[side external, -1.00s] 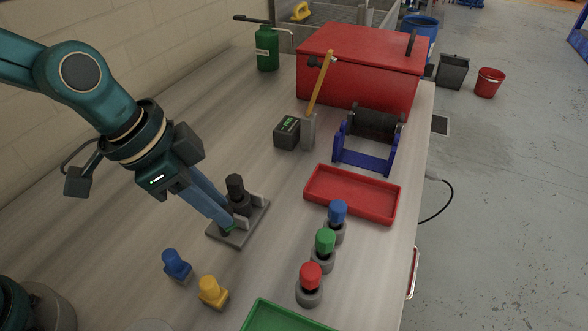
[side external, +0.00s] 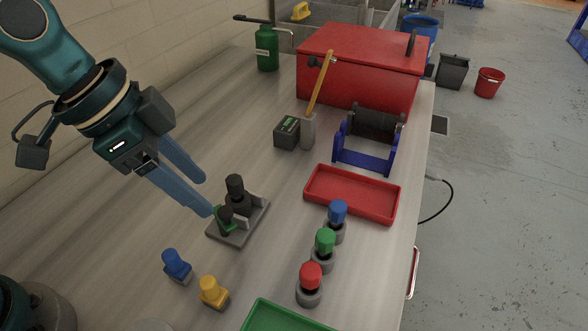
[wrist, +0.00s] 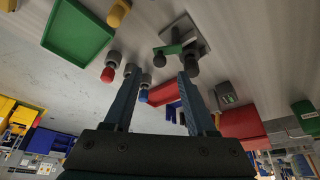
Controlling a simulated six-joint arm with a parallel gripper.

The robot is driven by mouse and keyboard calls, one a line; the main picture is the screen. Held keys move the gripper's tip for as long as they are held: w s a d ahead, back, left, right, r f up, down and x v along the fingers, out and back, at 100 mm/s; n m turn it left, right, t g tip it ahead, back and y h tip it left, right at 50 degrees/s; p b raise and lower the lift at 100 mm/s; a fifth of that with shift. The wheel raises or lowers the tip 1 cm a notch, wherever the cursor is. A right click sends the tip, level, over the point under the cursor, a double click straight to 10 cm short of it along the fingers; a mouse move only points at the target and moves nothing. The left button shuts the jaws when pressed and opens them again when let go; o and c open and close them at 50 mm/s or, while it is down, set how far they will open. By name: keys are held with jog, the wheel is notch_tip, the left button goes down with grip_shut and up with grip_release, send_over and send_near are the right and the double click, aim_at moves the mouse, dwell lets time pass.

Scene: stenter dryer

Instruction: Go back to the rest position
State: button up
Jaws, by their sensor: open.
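My gripper (side external: 207,196) is open and empty, raised above the bench to the upper left of a grey fixture plate (side external: 250,226). The plate carries two dark knobbed pieces: a taller one (side external: 236,190) at the back and a shorter one (side external: 226,217) at the front with a green part at it. In the wrist view, the two blue fingers (wrist: 158,75) stand apart with nothing held between them. The fixture (wrist: 184,38) shows beyond the right finger there. The fingers look clear of the dark pieces.
Blue (side external: 176,265) and yellow (side external: 212,292) knobbed pieces stand nearby. Red (side external: 310,276), green (side external: 325,241) and blue (side external: 338,210) capped pieces line the right. A red tray (side external: 351,212), green tray (side external: 280,318), blue roller stand (side external: 364,160) and red box (side external: 345,75) are also on the bench.

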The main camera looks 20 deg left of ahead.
jog(key=shift+a+r, duration=0.1)
jog(key=s+a+r+n+t+y, duration=0.2)
jog(key=s+a+n, duration=0.6)
jog(key=a, duration=0.4)
jog(key=shift+n+y, duration=0.6)
jog(key=shift+y, duration=0.1)
